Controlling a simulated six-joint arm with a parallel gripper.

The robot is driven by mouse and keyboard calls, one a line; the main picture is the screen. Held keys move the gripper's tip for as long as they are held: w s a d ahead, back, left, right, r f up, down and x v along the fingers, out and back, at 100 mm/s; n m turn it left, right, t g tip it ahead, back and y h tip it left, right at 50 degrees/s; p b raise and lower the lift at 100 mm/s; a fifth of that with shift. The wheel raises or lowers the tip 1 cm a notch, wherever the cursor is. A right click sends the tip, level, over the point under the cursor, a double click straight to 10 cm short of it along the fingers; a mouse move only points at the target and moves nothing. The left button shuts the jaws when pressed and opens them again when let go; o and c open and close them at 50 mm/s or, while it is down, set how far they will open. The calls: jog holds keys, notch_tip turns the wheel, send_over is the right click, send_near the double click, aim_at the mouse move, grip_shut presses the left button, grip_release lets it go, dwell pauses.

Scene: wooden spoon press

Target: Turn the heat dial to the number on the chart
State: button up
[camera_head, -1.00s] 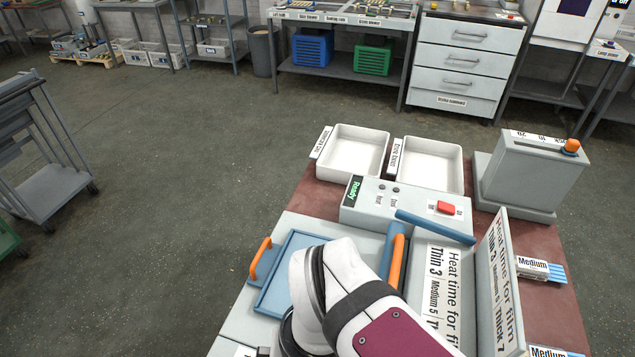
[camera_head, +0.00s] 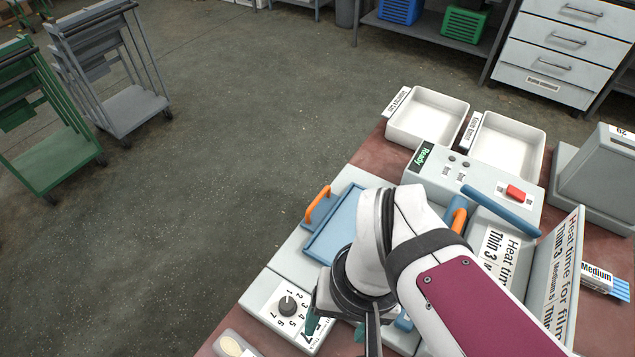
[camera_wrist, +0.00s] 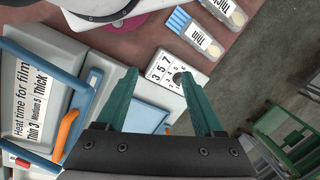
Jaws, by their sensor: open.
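The heat dial (camera_head: 287,306) is a dark round knob on a white numbered plate (camera_head: 270,312) at the press's front left corner. In the wrist view the dial (camera_wrist: 177,78) shows between and beyond my fingertips, nearer the right one. My gripper (camera_wrist: 161,84) is open and empty, with two teal fingers apart. In the head view its teal tip (camera_head: 312,322) shows just right of the dial, and my arm hides the rest. The heat time chart (camera_head: 560,270) stands upright at the right. It reads "Thin 3", "Medium 5" and "Thick", with the last number unclear.
A control box (camera_head: 455,185) with a "Ready" display and red button stands behind the press. Two white trays (camera_head: 430,112) sit at the back. A blue press plate (camera_head: 330,235) has an orange handle (camera_head: 318,205). A "Medium" pack (camera_head: 603,282) lies right; "Thin" packs (camera_wrist: 190,28) show in the wrist view.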

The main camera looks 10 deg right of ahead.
jog(key=w+a+n, duration=0.1)
jog(key=w+n, duration=0.3)
jog(key=n, duration=0.7)
jog(key=n+h, duration=0.2)
jog(key=n, duration=2.2)
send_near(287, 303)
notch_tip(287, 303, down, 9)
jog(key=shift+s+r, duration=0.1)
jog(key=shift+r, duration=0.05)
grip_shut()
